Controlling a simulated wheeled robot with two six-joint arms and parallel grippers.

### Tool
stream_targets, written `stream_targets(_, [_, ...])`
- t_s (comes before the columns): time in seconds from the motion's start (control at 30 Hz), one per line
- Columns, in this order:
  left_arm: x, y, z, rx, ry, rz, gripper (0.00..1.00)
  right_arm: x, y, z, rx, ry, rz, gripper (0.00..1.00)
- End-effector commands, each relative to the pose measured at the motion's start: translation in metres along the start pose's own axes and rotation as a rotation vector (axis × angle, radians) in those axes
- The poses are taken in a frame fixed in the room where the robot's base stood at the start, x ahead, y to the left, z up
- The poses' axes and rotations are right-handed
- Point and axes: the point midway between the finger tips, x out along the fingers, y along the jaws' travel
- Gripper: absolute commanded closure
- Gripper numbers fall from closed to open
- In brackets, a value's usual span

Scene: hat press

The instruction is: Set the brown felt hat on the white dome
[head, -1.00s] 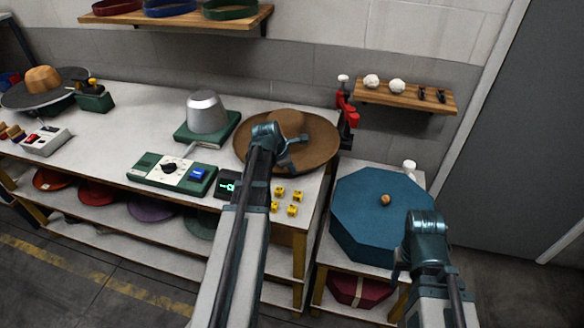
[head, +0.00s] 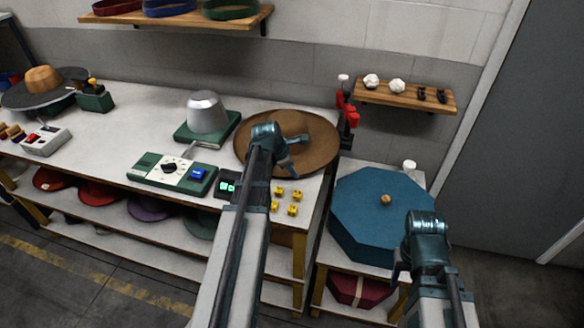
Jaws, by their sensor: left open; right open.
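The brown felt hat (head: 318,152) lies at the right end of the white workbench as a wide brown round. No raised crown shows on it; I cannot tell if it is flat or turned over. My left gripper (head: 296,141) is open over its middle and hides part of it; contact cannot be told. The dome (head: 207,111), pale silver-grey here, stands bare on a green base left of the hat. My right gripper (head: 398,268) is open at the near right edge of a blue octagonal box, its fingers mostly hidden.
A green-and-white control panel (head: 172,172) and a small dark display (head: 226,187) sit before the dome. Several yellow blocks (head: 279,191) lie at the bench's front. The blue octagonal box (head: 375,225) fills a side table. A wall shelf (head: 405,97) and red clamp (head: 347,106) stand behind.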

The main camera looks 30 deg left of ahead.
Motion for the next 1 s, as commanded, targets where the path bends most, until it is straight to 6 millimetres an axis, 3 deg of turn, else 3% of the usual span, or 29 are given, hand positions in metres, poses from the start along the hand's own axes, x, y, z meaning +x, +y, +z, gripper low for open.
stream_targets(0.37, [-0.032,0.001,0.001,-0.002,0.000,0.001,0.52,-0.029,0.003,0.002,0.000,0.000,0.000,0.50])
stream_targets(1.0, [-0.132,0.001,0.002,-0.001,0.000,0.001,0.52,-0.117,0.011,0.007,-0.002,0.000,0.000,0.50])
